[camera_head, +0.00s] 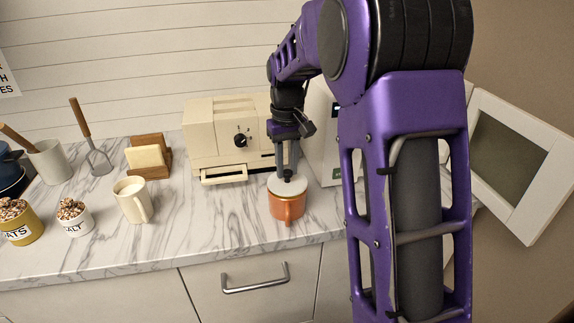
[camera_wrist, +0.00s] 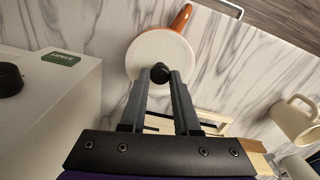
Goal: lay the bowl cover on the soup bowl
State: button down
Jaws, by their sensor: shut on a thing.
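The soup bowl (camera_head: 287,206) is orange with a handle on its near side, and stands on the marble counter near the front edge. The bowl cover (camera_head: 275,184) is a white disc with a black knob, and it sits over the bowl's mouth. In the wrist view the cover (camera_wrist: 148,52) hides most of the bowl, and the bowl's orange handle (camera_wrist: 181,17) shows beyond it. My gripper (camera_head: 288,174) is above the bowl, its fingers shut on the cover's knob (camera_wrist: 160,72). I cannot tell whether the cover's rim touches the bowl all round.
A cream toaster oven (camera_head: 215,145) stands behind the bowl. A white appliance with an open door (camera_head: 515,165) is at the right. A cream mug (camera_head: 132,201), a toast rack (camera_head: 150,157) and two filled pots stand left. The counter (camera_head: 215,225) between mug and bowl is clear.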

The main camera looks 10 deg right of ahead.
jog(key=shift+f, duration=0.55)
jog(key=c, duration=0.6)
grip_release()
jog(key=shift+o, duration=0.2)
